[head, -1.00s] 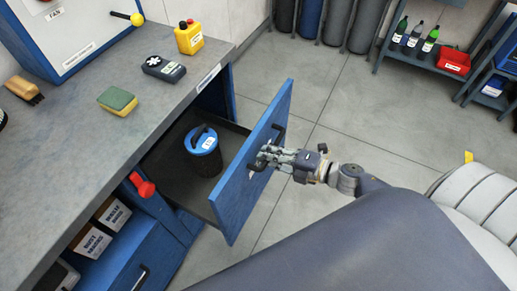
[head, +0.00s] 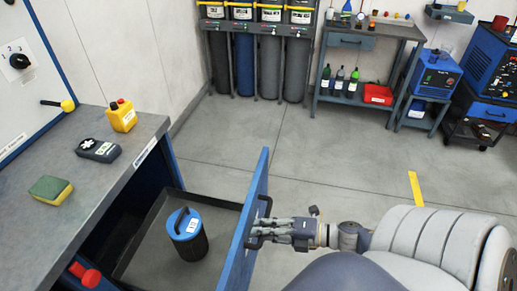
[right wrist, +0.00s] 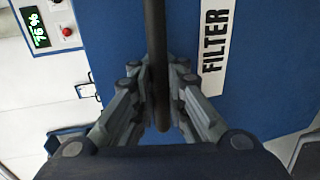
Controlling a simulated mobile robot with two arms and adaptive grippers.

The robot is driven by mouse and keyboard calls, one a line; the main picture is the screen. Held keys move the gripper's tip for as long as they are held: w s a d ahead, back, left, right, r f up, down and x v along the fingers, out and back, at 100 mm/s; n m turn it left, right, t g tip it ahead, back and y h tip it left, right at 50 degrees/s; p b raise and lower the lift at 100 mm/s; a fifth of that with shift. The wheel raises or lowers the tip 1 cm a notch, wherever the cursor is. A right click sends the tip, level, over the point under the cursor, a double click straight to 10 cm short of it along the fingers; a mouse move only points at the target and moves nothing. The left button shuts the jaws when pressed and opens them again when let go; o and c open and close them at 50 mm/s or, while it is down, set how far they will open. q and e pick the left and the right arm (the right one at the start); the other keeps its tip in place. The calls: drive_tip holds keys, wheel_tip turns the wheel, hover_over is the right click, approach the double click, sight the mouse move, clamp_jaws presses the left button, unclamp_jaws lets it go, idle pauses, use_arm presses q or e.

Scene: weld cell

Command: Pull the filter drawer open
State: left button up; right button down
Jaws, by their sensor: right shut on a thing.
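The filter drawer (head: 248,222) stands pulled out from the blue bench, its blue front panel well away from the cabinet. Its dark tray holds a black filter canister (head: 187,236) with a blue lid and handle. My right gripper (head: 262,232) is at the outer face of the drawer front, shut on the dark drawer handle (head: 265,208). In the right wrist view the handle bar (right wrist: 156,60) runs between the fingers, beside a white FILTER label (right wrist: 214,45) on the blue panel. My left gripper is not in view.
A red knob (head: 91,278) sticks out below the bench edge.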

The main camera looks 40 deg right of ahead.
drive_tip(key=shift+r, duration=0.15)
drive_tip(key=c, duration=1.6)
unclamp_jaws()
drive_tip(key=v, duration=1.2)
